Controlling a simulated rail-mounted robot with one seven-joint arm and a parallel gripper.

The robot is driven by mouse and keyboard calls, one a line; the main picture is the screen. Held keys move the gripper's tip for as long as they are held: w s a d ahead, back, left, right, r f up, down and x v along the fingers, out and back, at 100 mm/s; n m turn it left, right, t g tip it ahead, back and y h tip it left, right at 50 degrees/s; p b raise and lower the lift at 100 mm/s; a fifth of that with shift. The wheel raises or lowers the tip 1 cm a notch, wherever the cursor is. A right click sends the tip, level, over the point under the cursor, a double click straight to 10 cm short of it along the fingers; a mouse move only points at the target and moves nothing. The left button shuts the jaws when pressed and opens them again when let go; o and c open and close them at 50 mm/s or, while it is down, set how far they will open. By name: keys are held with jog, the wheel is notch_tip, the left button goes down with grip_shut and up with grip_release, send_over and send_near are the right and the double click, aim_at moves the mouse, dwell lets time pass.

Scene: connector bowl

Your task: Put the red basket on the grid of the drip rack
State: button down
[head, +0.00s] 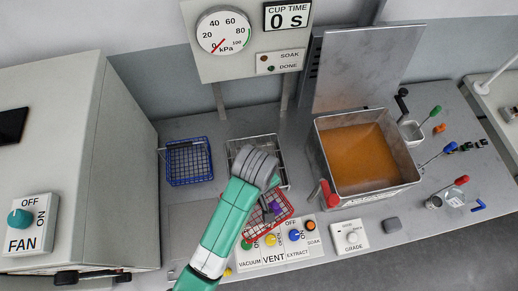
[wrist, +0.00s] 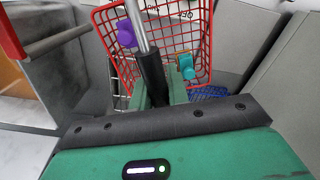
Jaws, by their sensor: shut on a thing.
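The red basket (head: 283,223) is a wire mesh basket hanging tilted at my gripper, in front of the drip rack and over the button panel. In the wrist view the red basket (wrist: 202,50) fills the upper middle, with a purple piece and a teal piece in it. My gripper (head: 268,207) is shut on the basket's handle; in the wrist view the fingers (wrist: 153,82) close around a grey rod. The drip rack (head: 229,147) is a grey metal frame behind my arm. My arm hides much of its grid. I cannot tell whether basket and rack touch.
A blue basket (head: 188,162) stands left of the rack. A metal tank (head: 318,133) of orange liquid stands to the right, with a red handle (head: 329,193) at its front. A gauge panel (head: 240,62) stands behind the rack. A button panel (head: 275,258) lies in front.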

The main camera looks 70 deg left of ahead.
jog(key=w+a+f, duration=0.2)
jog(key=w+a, duration=0.1)
jog(key=a, duration=0.4)
jog(key=w+a+f, duration=0.2)
jog(key=w+a, duration=0.1)
jog(key=a, duration=0.4)
jog(key=shift+f, duration=0.4)
jog(key=shift+a+f, duration=0.1)
jog(key=shift+f, duration=0.05)
jog(key=c, duration=1.3)
grip_release()
jog(key=shift+c, duration=0.2)
jog(key=shift+s, duration=0.1)
notch_tip(320, 180, up, 12)
jog(key=p, duration=0.1)
